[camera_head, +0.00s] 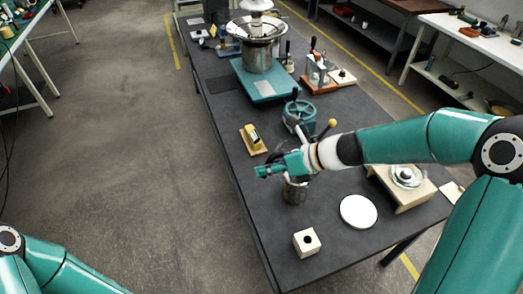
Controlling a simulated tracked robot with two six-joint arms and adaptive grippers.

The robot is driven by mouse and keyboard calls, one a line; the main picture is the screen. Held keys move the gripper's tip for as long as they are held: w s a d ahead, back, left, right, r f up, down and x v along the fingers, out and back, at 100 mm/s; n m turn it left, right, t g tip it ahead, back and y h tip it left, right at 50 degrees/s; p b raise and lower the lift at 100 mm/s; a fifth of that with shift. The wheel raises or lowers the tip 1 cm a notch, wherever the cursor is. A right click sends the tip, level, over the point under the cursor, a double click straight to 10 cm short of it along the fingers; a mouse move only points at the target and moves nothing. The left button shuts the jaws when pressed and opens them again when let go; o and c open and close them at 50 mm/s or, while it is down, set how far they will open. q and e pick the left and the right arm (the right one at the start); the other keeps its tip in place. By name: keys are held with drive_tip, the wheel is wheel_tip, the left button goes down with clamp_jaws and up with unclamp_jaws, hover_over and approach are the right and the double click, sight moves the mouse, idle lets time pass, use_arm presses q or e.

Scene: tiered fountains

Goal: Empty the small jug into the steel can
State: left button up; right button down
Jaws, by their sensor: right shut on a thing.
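My right gripper (274,168) reaches in from the right over the near half of the dark table, fingers pointing left. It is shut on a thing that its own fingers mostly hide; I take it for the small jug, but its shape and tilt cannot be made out. A dark metallic cylinder, which looks like the steel can (294,191), stands on the table just below the gripper, its upper part partly covered. Whether anything is flowing into it cannot be seen. My left arm shows only at the lower left; its gripper is out of view.
A cream block with a dark hole (306,242) and a white disc (358,211) lie nearer the front. A yellow-topped wooden stand (252,139) and a teal handwheel (299,115) are behind. A tiered steel fountain (257,57) stands at the far end.

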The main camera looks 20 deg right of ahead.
drive_tip(key=shift+w+a, duration=0.1)
drive_tip(key=shift+w, duration=0.05)
drive_tip(key=shift+a+f+h+b, duration=0.1)
drive_tip(key=shift+f+h+b, duration=0.05)
drive_tip(key=shift+h+b, duration=0.25)
drive_tip(key=shift+a+f+n+h+b, duration=0.35)
drive_tip(key=shift+n+h+b, duration=0.25)
drive_tip(key=shift+b, duration=0.05)
drive_tip(key=shift+s+a+f+n+t+h+b, duration=0.15)
drive_tip(key=shift+a+f+n+t+h+b, duration=0.1)
drive_tip(key=shift+h, duration=0.25)
drive_tip(key=shift+s+a+f+n+t+h+b, duration=0.15)
drive_tip(key=shift+f+n+t+h, duration=0.1)
drive_tip(key=shift+h, duration=0.25)
drive_tip(key=shift+d, duration=0.1)
idle(0.4)
drive_tip(key=shift+s, duration=0.1)
